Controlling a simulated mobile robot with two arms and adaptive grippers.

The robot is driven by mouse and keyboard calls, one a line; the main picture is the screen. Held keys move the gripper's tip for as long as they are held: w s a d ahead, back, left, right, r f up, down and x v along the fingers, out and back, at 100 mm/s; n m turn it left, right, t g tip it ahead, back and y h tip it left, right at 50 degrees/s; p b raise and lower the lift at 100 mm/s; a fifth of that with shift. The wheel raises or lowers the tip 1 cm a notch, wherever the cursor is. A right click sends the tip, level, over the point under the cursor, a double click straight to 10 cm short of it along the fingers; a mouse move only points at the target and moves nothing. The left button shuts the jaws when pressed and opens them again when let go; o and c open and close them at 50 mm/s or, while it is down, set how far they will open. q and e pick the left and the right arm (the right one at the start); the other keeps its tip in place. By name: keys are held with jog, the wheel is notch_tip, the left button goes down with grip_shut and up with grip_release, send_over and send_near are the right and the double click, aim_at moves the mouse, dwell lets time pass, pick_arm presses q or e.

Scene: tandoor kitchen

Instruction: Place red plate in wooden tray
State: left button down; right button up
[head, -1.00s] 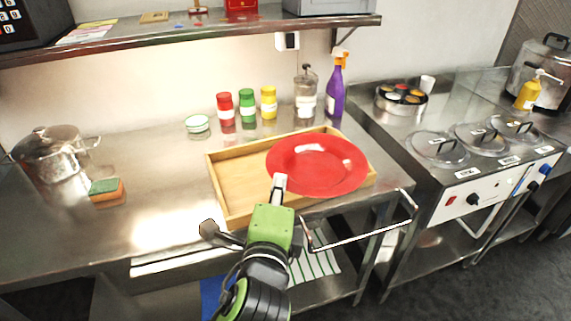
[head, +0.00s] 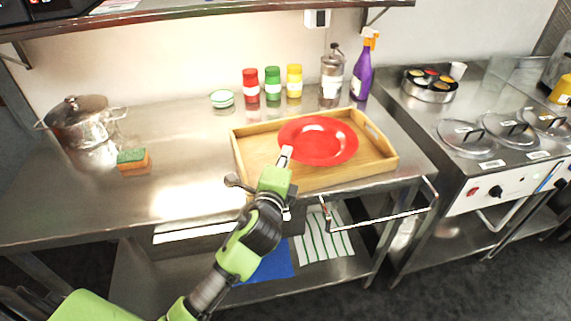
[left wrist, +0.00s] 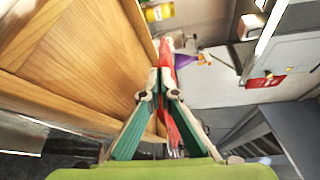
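The red plate (head: 322,141) is over the wooden tray (head: 250,172), inside its outline in the head view. My left gripper (head: 286,155) is shut on the plate's near left rim. In the left wrist view the fingers (left wrist: 164,75) close on the plate (left wrist: 176,125), which shows nearly edge-on, apart from the tray's wooden floor (left wrist: 90,60). I cannot tell whether its far edge touches the tray. The tray lies on the steel counter near the front edge. My right gripper is not in view.
Red (head: 251,88), green (head: 272,86) and yellow (head: 294,82) bottles, a dispenser (head: 331,78) and a purple spray bottle (head: 362,75) stand behind the tray. A pot (head: 82,122) and sponge (head: 132,161) sit left. A rail (head: 385,225) juts out in front.

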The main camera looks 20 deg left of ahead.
pick_arm(q)
notch_tip(320, 180, down, 2)
jog(key=shift+f, duration=0.35)
jog(key=shift+f+b, duration=0.35)
jog(key=shift+f, duration=0.2)
jog(key=shift+s+f, duration=0.1)
